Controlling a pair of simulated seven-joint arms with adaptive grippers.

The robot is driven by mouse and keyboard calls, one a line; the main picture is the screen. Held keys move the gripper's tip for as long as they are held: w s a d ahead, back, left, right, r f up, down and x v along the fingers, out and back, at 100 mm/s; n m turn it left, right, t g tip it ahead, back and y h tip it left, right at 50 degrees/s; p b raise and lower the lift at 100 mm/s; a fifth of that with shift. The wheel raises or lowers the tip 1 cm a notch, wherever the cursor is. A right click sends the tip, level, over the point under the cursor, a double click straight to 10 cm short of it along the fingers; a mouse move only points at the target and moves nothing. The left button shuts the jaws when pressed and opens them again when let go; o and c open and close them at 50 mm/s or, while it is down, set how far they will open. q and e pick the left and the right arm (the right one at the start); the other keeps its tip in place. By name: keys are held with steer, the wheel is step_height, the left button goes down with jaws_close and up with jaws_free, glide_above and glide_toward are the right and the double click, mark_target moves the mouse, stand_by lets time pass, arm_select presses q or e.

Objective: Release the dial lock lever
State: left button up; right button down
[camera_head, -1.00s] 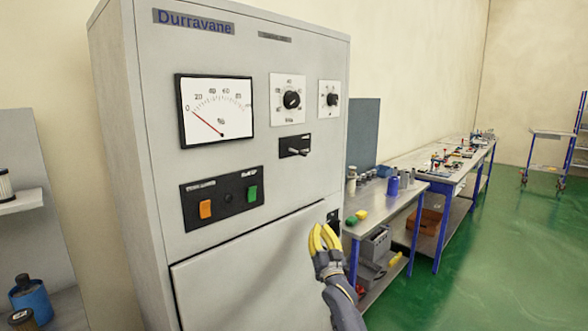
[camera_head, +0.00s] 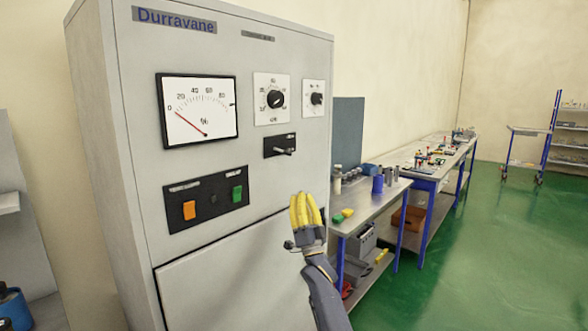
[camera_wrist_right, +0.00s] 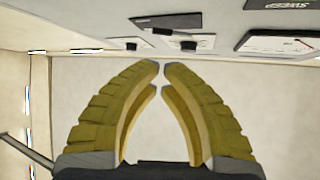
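The metal lever (camera_head: 286,151) sits on a small black plate (camera_head: 270,146) below two dials on the grey cabinet's front. Which lever locks a dial is not labelled legibly. The left dial (camera_head: 276,99) and the right dial (camera_head: 316,99) have black knobs on white scales. My right gripper (camera_head: 306,200), with yellow fingers, is below the lever and slightly to its right, apart from it. In the right wrist view its fingertips (camera_wrist_right: 161,67) nearly meet with nothing between them. The black plate also appears above them there (camera_wrist_right: 175,20). My left gripper is out of view.
The cabinet (camera_head: 230,275) also carries a needle meter (camera_head: 200,108) and a black switch panel (camera_head: 209,199) with orange and green buttons. A workbench (camera_head: 370,207) with bottles and small parts stands to the right. Green floor (camera_head: 470,270) is open beyond it.

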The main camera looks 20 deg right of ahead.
mark_target(283, 151)
steer(key=x, duration=1.4)
